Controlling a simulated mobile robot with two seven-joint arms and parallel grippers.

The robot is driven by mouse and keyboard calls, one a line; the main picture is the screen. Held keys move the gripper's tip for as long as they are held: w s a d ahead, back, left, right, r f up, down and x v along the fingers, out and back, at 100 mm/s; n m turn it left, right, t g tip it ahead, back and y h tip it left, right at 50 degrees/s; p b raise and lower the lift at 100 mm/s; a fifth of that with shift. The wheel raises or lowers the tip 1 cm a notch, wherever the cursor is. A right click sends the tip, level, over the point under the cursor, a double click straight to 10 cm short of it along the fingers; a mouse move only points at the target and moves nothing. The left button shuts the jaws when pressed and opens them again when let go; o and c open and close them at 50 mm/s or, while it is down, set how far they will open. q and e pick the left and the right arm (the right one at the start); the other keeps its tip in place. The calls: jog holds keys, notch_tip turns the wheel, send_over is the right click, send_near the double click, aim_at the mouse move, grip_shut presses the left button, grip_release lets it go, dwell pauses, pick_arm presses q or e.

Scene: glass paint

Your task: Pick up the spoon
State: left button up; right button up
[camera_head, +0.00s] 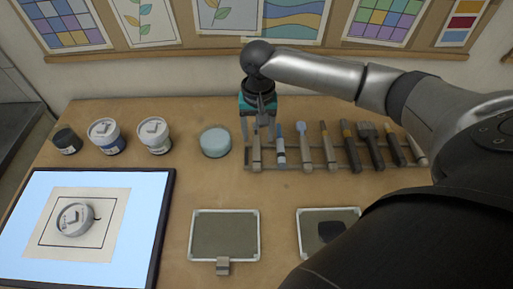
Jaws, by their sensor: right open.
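A wooden rack (291,168) at the back of the table holds a row of upright tools. One with a light blue rounded top (301,130) looks spoon-like, but I cannot tell for sure which tool is the spoon. My right gripper (257,142) points down at the rack's left end. Its fingers are open, one on each side of the leftmost tool (257,160), as seen from here. I cannot tell whether they touch it. The gripper hides that tool's upper part. My left gripper is not in view.
Several lidded jars, including a white one (154,137), and a pale blue round dish (215,142) stand left of the rack. A light panel (140,268) with a paper and jar lies at the left. Two framed trays (225,211) (301,225) lie in front.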

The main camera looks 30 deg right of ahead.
aim_at(257, 145)
notch_tip(257, 145, down, 4)
jog(key=shift+w+a+f+b, duration=0.1)
jog(key=shift+a+f+b, duration=0.1)
jog(key=shift+b, duration=0.1)
jog(key=shift+c, duration=0.3)
jog(key=shift+d, duration=0.1)
grip_shut()
